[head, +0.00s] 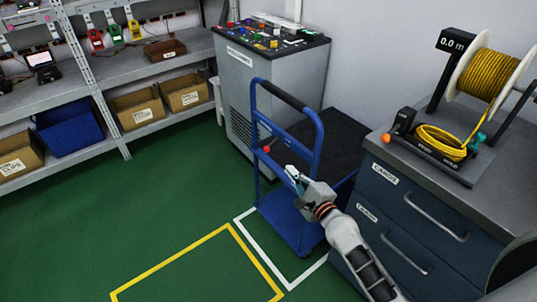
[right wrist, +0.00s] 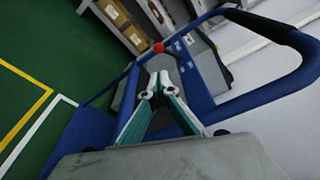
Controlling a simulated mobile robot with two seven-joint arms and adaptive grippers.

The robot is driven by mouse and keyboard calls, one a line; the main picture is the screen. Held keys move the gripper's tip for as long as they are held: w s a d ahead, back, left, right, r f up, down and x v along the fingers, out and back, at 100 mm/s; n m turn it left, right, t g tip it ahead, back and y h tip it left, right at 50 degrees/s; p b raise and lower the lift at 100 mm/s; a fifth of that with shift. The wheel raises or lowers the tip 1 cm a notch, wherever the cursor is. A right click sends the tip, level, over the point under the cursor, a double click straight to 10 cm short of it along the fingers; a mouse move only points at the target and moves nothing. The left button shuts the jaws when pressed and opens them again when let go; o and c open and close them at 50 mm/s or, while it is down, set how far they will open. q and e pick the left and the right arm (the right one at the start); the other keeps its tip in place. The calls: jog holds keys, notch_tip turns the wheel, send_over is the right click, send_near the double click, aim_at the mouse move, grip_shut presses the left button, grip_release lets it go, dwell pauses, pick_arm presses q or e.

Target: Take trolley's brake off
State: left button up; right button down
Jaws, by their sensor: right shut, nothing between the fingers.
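The trolley (head: 301,232) is blue with an upright push handle and a black grip (head: 282,95). It stands between the grey cabinet and the blue drawer unit. A red knob (head: 267,149), which looks like the brake lever's end, sits on the left side of the handle frame. It also shows in the right wrist view (right wrist: 158,47), just beyond the fingertips. My right gripper (head: 291,172) is shut and empty, in front of the handle frame and a little right of and below the knob. Its fingers show in the right wrist view (right wrist: 157,82). My left gripper is not in view.
A drawer unit (head: 390,208) with a cable reel (head: 487,75) on top stands close on the right. A grey cabinet (head: 251,95) stands behind the trolley. Shelves with bins (head: 70,127) line the left. The green floor (head: 130,215) at left is clear, with yellow and white lines.

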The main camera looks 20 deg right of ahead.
aim_at(272, 143)
jog(key=shift+w+r, duration=0.1)
jog(key=shift+w, duration=0.1)
jog(key=w+a+f+b, duration=0.1)
jog(key=w+b, duration=0.1)
jog(key=w, duration=0.7)
jog(key=shift+w+a, duration=0.35)
jog(key=shift+w, duration=0.05)
